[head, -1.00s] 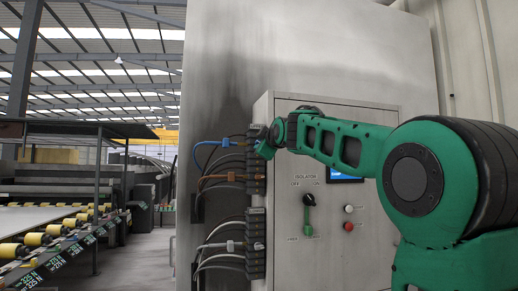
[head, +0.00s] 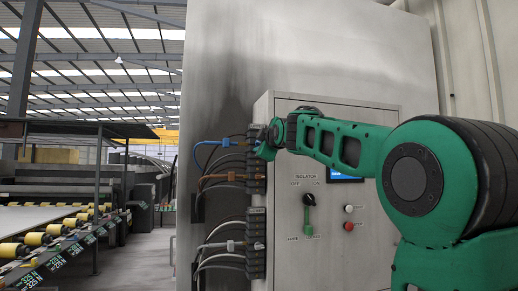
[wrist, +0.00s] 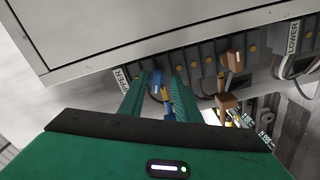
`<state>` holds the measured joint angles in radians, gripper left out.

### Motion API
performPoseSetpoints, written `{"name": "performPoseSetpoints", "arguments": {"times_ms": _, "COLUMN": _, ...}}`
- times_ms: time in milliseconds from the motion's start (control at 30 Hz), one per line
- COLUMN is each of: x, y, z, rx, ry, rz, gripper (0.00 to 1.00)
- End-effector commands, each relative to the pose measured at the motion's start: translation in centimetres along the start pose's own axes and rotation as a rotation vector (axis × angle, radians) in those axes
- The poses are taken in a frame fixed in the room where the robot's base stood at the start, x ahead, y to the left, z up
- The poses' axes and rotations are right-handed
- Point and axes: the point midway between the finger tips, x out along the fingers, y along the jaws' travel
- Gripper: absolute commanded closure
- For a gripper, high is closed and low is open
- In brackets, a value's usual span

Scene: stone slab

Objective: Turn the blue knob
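A small blue knob (wrist: 153,84) shows in the wrist view on the row of dark terminal blocks under the cabinet edge, near the "UPPER" label. My gripper (wrist: 158,82) has its two green fingers on either side of it, with a gap seeming to show beside the knob, so it looks open. Whether a finger touches the knob is unclear. In the head view my gripper (head: 266,147) is at the upper blocks on the cabinet's left side, and it hides the knob there. A blue cable (head: 205,147) runs to these blocks.
A brown knob (wrist: 233,59) sits to the right along the same row. Brown cables (head: 212,178) and grey cables (head: 213,234) hang lower on the block column. The cabinet front (head: 350,245) carries an isolator handle (head: 309,200) and a red button (head: 349,226).

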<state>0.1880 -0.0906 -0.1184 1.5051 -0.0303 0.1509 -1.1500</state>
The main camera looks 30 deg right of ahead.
Motion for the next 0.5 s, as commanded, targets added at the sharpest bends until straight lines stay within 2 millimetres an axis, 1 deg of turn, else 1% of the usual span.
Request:
{"name": "performPoseSetpoints", "arguments": {"times_ms": 333, "x": -0.1, "y": 0.2, "z": 0.0, "rx": 0.001, "ry": 0.000, "rz": 0.005, "gripper": 0.71}}
{"name": "performPoseSetpoints", "arguments": {"times_ms": 433, "x": -0.7, "y": 0.3, "z": 0.0, "rx": 0.001, "ry": 0.000, "rz": 0.007, "gripper": 0.71}}
{"name": "performPoseSetpoints", "arguments": {"times_ms": 500, "x": -1.4, "y": 0.4, "z": 0.0, "rx": 0.001, "ry": 0.000, "rz": 0.007, "gripper": 0.71}}
